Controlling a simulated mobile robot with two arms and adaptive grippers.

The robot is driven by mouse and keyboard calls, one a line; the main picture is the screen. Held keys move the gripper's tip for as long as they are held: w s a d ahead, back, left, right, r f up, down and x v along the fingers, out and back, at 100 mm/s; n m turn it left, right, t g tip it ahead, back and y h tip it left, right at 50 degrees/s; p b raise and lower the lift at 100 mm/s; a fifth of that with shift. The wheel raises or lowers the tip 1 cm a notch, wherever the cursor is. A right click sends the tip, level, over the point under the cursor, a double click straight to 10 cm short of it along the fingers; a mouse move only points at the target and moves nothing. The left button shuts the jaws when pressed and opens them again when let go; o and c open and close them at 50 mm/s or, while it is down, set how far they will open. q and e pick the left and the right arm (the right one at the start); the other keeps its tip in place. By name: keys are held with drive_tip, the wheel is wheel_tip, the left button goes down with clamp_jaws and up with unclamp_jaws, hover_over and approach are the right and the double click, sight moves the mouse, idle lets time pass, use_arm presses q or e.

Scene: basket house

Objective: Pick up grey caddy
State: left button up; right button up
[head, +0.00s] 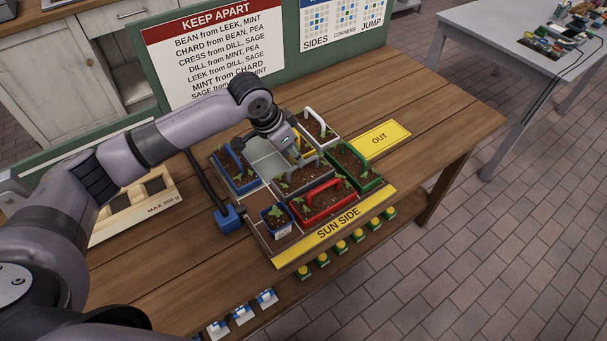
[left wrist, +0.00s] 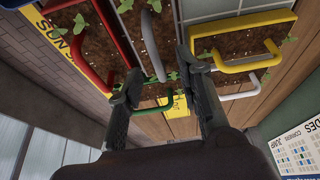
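The grey caddy (head: 297,181), a soil-filled tray with seedlings and a grey handle, sits among other caddies on the board on the wooden table. My left gripper (head: 295,151) is above the caddies, at the far side of the grey one, and partly covers the yellow caddy behind it. In the left wrist view my left gripper (left wrist: 160,85) is open and empty. The grey handle (left wrist: 154,48) shows beyond and between its fingers; I cannot tell whether they touch it. My right gripper is not in view.
A red caddy (head: 321,202), green caddy (head: 359,180), white-handled caddy (head: 316,125) and blue caddies surround the grey one closely. A yellow caddy (left wrist: 232,45) shows in the left wrist view. The OUT plate (head: 380,139) lies bare at right. A sign (head: 215,50) stands behind.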

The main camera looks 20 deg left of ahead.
sight(303, 172)
use_arm(q)
drive_tip(key=shift+w+d+f, duration=0.1)
drive_tip(key=shift+d+f, duration=0.1)
drive_tip(key=shift+f, duration=0.2)
drive_tip(key=x, duration=0.1)
drive_tip(key=p+x, duration=0.1)
drive_tip(key=x, duration=0.2)
drive_tip(key=shift+w+d+f, duration=0.15)
drive_tip(key=shift+w+d, duration=0.05)
drive_tip(key=shift+d, duration=0.15)
drive_tip(key=shift+f, duration=0.25)
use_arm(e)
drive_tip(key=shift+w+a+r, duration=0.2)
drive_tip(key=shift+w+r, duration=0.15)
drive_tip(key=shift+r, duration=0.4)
use_arm(q)
drive_tip(key=shift+c, duration=0.3)
clamp_jaws()
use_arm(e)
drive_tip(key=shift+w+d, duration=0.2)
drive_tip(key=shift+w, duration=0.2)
use_arm(q)
drive_tip(key=shift+r, duration=0.1)
